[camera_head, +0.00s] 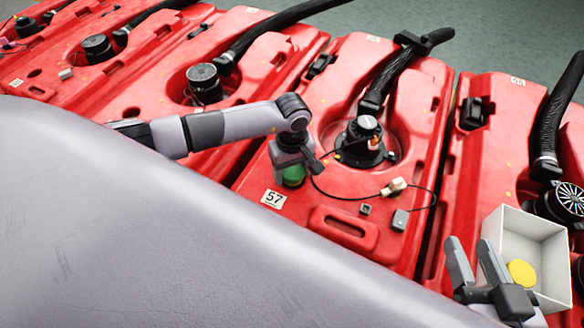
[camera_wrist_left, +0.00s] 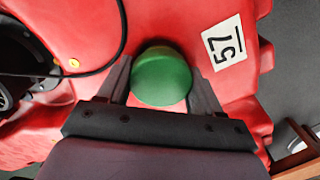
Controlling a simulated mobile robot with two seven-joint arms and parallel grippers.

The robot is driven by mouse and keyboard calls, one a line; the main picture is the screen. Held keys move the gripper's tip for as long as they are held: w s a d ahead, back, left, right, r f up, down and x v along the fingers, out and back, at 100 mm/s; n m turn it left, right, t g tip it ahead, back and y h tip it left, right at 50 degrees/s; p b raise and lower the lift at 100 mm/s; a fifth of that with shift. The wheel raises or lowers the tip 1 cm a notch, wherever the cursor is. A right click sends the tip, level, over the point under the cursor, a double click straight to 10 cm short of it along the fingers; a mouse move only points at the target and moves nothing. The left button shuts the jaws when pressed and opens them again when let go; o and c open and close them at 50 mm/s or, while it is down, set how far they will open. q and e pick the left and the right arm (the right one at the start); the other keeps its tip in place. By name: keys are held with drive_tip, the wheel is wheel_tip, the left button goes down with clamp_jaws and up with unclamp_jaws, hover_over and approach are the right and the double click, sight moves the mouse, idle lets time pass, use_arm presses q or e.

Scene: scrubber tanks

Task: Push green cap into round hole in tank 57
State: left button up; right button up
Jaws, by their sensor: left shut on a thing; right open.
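The green cap (camera_head: 293,176) is under my left gripper (camera_head: 294,166), over the front left part of the red tank labelled 57 (camera_head: 373,235). In the left wrist view the green cap (camera_wrist_left: 161,76) sits between the two fingers of my left gripper (camera_wrist_left: 160,85), which is shut on it. The "57" label (camera_wrist_left: 225,42) lies beside it. The round hole is not visible; the cap and gripper cover that area. I cannot tell whether the cap touches the tank. My right gripper (camera_head: 478,262) is open, at the lower right beside a white box.
The white box (camera_head: 515,240) at the right has a yellow disc (camera_head: 522,273) near its front. A black hose (camera_head: 395,72) and a thin cable run over tank 57. More red tanks stand on both sides. A large grey surface fills the lower left.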

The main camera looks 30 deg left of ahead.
use_arm(q)
drive_tip(key=shift+f, duration=0.35)
idle(0.3)
